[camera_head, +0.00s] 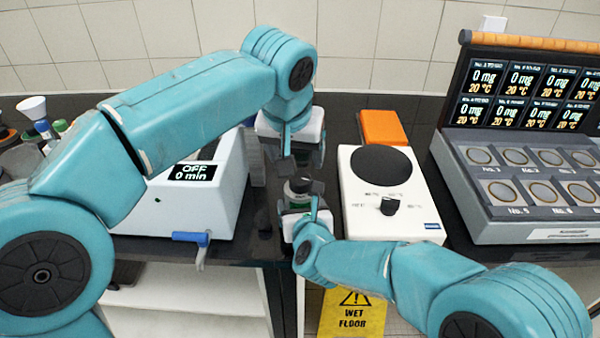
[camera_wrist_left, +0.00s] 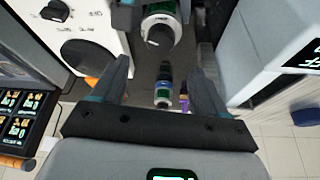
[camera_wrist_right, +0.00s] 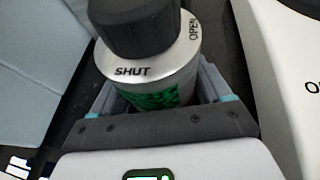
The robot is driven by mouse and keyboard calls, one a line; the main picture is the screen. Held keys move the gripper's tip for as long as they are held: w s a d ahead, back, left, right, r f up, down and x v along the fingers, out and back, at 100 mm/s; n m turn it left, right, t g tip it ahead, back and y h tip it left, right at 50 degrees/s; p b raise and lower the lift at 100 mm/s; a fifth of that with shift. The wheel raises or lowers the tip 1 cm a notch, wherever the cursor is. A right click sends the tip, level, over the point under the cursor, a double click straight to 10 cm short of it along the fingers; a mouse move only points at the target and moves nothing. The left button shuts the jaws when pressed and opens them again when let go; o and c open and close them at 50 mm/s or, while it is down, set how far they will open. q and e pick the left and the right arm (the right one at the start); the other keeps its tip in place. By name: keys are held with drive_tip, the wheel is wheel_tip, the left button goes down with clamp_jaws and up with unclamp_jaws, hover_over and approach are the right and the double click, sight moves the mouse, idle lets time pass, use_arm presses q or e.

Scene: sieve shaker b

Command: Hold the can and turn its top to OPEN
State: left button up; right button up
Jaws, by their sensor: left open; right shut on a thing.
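The can (camera_head: 298,203) has a green label, a silver rim and a black top (camera_head: 299,185). My right gripper (camera_head: 303,215) is shut around its body and holds it upright. In the right wrist view the can (camera_wrist_right: 150,97) shows SHUT on the near rim and OPEN at the right, below the black top (camera_wrist_right: 135,22). I cannot tell which word the top points to. My left gripper (camera_head: 289,160) is open and empty, just behind and above the can. In the left wrist view the can (camera_wrist_left: 162,28) lies beyond the open fingers (camera_wrist_left: 160,85), apart from them.
A balance rack (camera_head: 530,200) is far right. A small green bottle (camera_wrist_left: 163,88) shows below my left fingers.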

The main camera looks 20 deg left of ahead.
sight(301, 177)
use_arm(q)
drive_tip(key=x, duration=0.8)
drive_tip(key=shift+w+f, duration=0.1)
drive_tip(key=shift+f, duration=0.15)
